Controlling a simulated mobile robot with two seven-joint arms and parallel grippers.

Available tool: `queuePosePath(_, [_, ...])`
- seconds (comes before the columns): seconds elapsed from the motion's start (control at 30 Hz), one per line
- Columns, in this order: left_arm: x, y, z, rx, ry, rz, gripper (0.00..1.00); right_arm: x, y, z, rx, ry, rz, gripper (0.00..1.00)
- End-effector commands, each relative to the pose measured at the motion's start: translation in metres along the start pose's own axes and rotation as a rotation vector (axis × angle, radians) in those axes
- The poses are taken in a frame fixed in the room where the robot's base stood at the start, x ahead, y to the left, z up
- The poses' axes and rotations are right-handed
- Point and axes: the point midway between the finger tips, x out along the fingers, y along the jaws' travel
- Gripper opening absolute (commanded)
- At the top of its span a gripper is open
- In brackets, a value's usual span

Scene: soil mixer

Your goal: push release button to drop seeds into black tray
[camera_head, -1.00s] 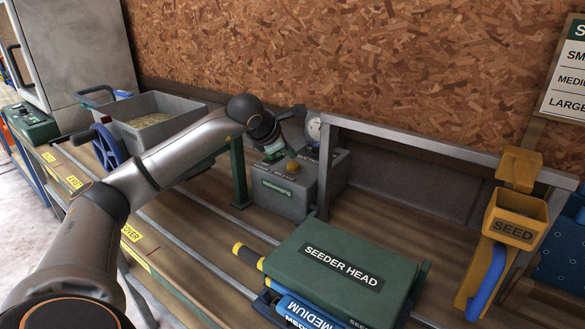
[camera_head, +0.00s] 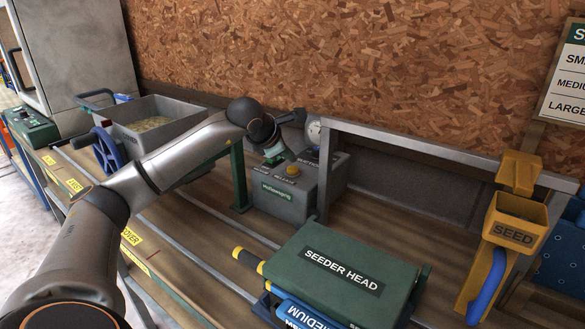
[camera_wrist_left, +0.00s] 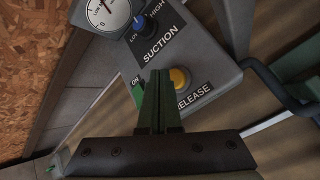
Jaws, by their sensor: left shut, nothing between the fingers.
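The release button (camera_head: 293,170) is a yellow round knob on top of a grey control box (camera_head: 285,203). In the left wrist view the yellow button (camera_wrist_left: 180,78) sits beside the RELEASE label. My left gripper (camera_head: 277,158) is over the box's left side, beside the button. Its green fingers (camera_wrist_left: 160,75) are shut with nothing between them, and their tips overlap the button's left edge in the wrist view. I cannot tell whether they touch it. My right gripper is not in view. I cannot make out a black tray.
A suction dial and gauge (camera_wrist_left: 108,12) are on the same box. A metal frame (camera_head: 400,145) stands right of it. The green seeder head (camera_head: 340,270) is in front, a yellow seed holder (camera_head: 512,235) at right, and a grey bin (camera_head: 155,120) at left.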

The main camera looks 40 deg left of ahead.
Motion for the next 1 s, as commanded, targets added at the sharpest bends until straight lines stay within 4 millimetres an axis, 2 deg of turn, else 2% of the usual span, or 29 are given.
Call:
queuePosePath(0.73, [0.0001,-0.0001,0.0000,0.000,0.000,0.000,0.00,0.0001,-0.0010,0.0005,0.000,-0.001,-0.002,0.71])
queuePosePath(1.0, [0.0060,-0.0044,-0.0044,0.000,0.000,0.000,0.00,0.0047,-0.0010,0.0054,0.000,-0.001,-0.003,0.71])
